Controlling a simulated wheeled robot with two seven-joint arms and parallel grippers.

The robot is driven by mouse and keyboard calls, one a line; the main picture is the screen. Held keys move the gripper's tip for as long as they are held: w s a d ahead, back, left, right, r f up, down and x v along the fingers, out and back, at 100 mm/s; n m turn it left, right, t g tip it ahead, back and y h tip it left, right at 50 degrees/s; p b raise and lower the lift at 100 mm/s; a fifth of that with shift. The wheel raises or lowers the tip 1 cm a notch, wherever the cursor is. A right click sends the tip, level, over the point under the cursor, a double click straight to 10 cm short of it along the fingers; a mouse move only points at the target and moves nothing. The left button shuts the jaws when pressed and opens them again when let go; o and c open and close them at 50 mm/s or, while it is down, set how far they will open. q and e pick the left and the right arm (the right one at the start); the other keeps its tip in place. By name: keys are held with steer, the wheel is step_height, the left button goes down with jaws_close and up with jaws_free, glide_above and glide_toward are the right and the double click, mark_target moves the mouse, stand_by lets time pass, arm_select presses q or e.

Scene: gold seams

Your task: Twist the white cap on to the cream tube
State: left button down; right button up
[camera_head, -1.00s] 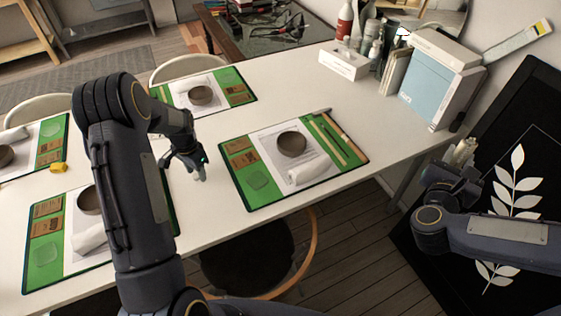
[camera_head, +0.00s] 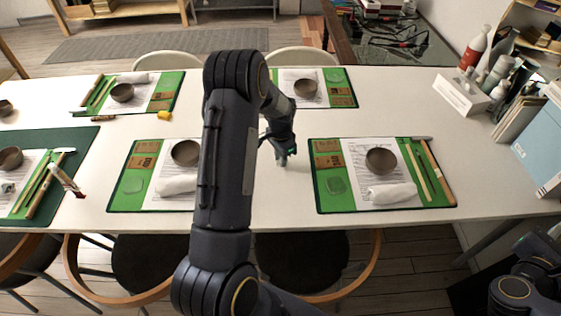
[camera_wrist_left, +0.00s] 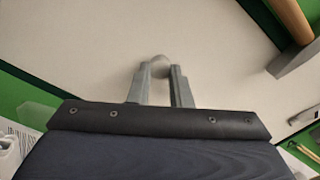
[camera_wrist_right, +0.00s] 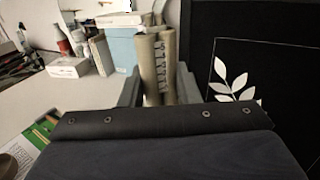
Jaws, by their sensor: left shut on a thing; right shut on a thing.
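My left gripper (camera_head: 283,160) is over the white table, between the two front green mats. In the left wrist view its fingers (camera_wrist_left: 160,85) are shut on a small, pale, rounded thing, which looks like the white cap (camera_wrist_left: 160,66). In the head view I cannot make the cap out. My right arm shows only in part at the lower right of the head view. In the right wrist view my right gripper (camera_wrist_right: 157,88) is shut on a long cream cylinder, which looks like the cream tube (camera_wrist_right: 149,70). A similar cylinder shows directly beside it. Cap and tube are well apart.
A green mat (camera_head: 318,190) with bowl, rolled cloth and tools lies right of my left gripper; another (camera_head: 125,195) lies left. A white box (camera_head: 462,95), bottles and books crowd the table's right end. A bare strip of table (camera_head: 280,205) separates the mats.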

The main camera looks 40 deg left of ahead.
arm_select(q)
steer(key=shift+r, duration=0.15)
steer(key=shift+r, duration=0.3)
step_height(320, 180, up, 2)
steer(key=shift+r, duration=0.1)
arm_select(e)
steer(key=shift+f, duration=0.15)
steer(key=shift+f+b, duration=0.4)
steer(key=shift+b, duration=0.15)
arm_select(q)
steer(key=s+d+r+b, duration=0.1)
steer(key=s+d+r, duration=0.1)
steer(key=s+r, duration=0.8)
steer(key=s, duration=0.4)
arm_select(e)
steer(key=shift+f, duration=0.5)
steer(key=o, duration=0.3)
jaws_close()
